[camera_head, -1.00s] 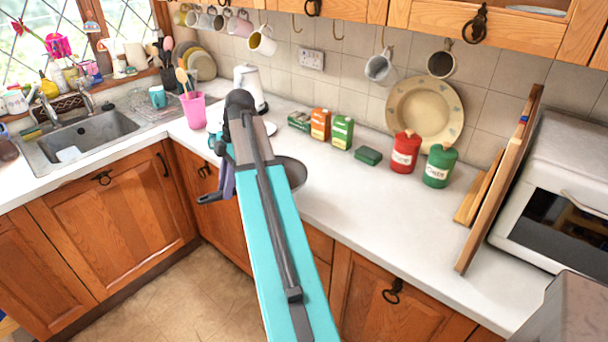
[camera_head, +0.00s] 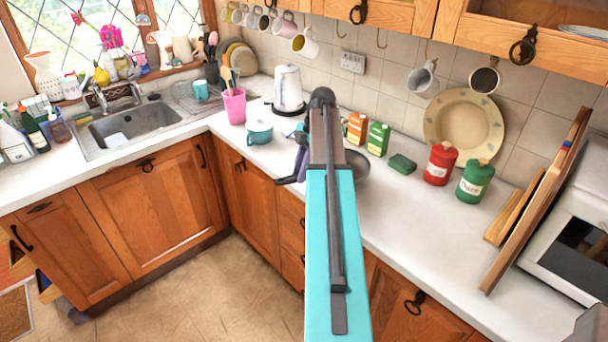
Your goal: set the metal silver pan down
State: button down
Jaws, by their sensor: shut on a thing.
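The metal silver pan (camera_head: 357,166) shows partly to the right of my arm, over the front part of the white worktop. Its dark handle (camera_head: 288,181) sticks out to the left, past the worktop's front edge. My gripper (camera_head: 301,160) is shut on the pan near the handle, mostly hidden behind my turquoise arm. The arm hides the middle of the pan, and I cannot tell whether its base touches the worktop.
A teal pot (camera_head: 259,132) and a pink utensil cup (camera_head: 235,107) stand left of the pan. A kettle (camera_head: 289,89), cartons (camera_head: 378,139), a green block (camera_head: 403,164) and red (camera_head: 440,163) and green (camera_head: 475,182) canisters stand behind. The worktop (camera_head: 420,220) at front right is clear.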

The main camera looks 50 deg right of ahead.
jog(key=shift+s+d, duration=0.1)
jog(key=shift+d, duration=0.7)
jog(key=shift+f, duration=0.1)
jog(key=shift+a+f+p, duration=0.1)
jog(key=shift+f+p, duration=0.9)
jog(key=shift+f, duration=0.7)
jog(key=c, duration=1.5)
grip_release()
jog(key=shift+c, duration=0.2)
jog(key=shift+r, duration=0.15)
jog(key=b+v, duration=0.4)
jog(key=v, duration=0.7)
jog(key=shift+r, duration=0.3)
